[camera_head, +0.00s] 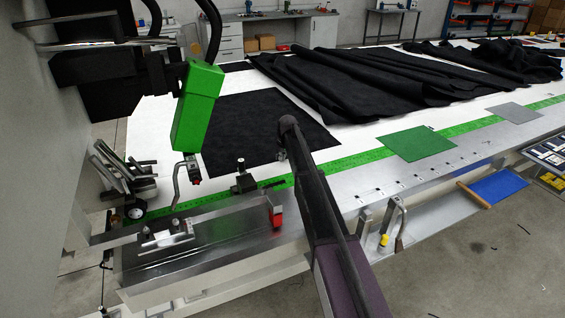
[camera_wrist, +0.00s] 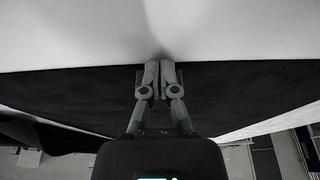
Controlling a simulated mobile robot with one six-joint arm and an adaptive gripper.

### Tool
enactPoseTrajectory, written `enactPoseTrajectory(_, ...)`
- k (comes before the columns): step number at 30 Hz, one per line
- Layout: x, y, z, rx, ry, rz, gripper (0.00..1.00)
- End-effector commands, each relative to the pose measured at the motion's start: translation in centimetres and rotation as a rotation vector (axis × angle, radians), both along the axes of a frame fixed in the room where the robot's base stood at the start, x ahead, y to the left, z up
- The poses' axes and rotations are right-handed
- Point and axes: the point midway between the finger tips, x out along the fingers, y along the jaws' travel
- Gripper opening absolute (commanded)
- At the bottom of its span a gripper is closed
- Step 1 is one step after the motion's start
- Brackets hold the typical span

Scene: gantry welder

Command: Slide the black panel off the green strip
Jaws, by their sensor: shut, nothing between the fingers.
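The black panel (camera_head: 240,125) is a flat dark square on the white table. Close to my arm I cannot tell how wide the gap is. My gripper (camera_head: 281,152) is at the panel's near edge, partly hidden behind my arm. In the wrist view my gripper (camera_wrist: 158,66) is shut and empty, its fingertips by the line between the black panel (camera_wrist: 235,88) and a white surface. I cannot tell whether they touch the panel.
A green panel (camera_head: 418,143) lies across the strip to the right, with a grey panel (camera_head: 514,112) beyond. Large crumpled black sheets (camera_head: 370,85) cover the table's back. A green-cased gantry head (camera_head: 198,105) stands at the left. A metal ledge (camera_head: 400,180) runs along the front.

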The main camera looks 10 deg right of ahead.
Motion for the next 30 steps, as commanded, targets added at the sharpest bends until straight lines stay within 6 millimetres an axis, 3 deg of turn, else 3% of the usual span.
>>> enactPoseTrajectory(14, -0.6, -0.2, 0.0, 0.000, 0.000, 0.000, 0.00)
enactPoseTrajectory(24, -3.4, -1.4, 0.0, 0.000, 0.000, 0.000, 0.00)
enactPoseTrajectory(30, -3.5, -1.5, 2.1, 0.000, 0.000, -0.001, 0.00)
